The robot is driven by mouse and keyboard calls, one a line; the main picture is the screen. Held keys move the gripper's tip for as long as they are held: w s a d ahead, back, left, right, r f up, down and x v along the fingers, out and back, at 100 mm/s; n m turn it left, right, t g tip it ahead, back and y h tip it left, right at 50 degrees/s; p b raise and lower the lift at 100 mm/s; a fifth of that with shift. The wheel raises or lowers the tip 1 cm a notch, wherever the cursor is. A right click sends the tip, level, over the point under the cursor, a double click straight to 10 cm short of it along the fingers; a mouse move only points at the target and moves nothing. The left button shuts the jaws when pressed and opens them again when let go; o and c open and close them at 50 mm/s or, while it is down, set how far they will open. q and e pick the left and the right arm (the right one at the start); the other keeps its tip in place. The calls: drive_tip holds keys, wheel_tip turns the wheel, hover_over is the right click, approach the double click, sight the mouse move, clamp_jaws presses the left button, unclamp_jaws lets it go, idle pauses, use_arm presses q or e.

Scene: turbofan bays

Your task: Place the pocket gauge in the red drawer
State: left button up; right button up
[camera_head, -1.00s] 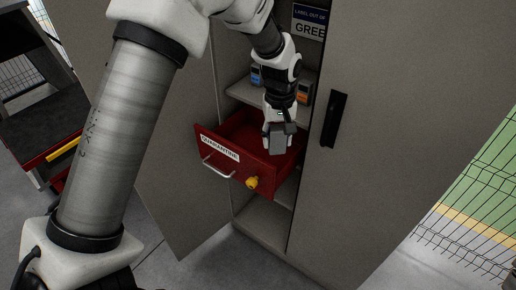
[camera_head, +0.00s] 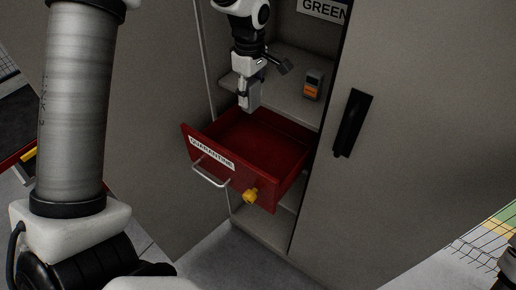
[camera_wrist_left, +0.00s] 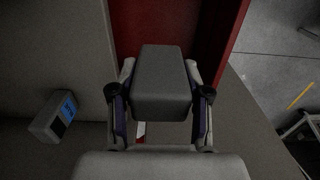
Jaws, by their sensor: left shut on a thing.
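My left gripper (camera_head: 245,88) is shut on a grey block-shaped pocket gauge (camera_wrist_left: 162,82), seen from a plain side. In the head view the gauge (camera_head: 251,98) hangs at the back left of the red drawer (camera_head: 212,158), near its rim; its exact height is hard to tell. The drawer is pulled out, has a QUARANTINE label and a handle, and its visible floor is empty. In the left wrist view red drawer surface (camera_wrist_left: 140,28) shows beyond the gauge. My right gripper is not seen.
A device with an orange face (camera_head: 313,86) stands on the shelf (camera_head: 285,98) above the drawer. One with a blue screen (camera_wrist_left: 54,117) shows in the left wrist view. The cabinet door (camera_head: 410,150) is at right.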

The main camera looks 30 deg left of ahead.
use_arm(q)
drive_tip(key=b, duration=0.8)
approach(252, 160)
wheel_tip(252, 160, down, 5)
drive_tip(key=shift+d+r, duration=0.1)
drive_tip(key=o, duration=1.3)
wheel_tip(252, 160, up, 12)
drive_tip(key=shift+r, duration=0.1)
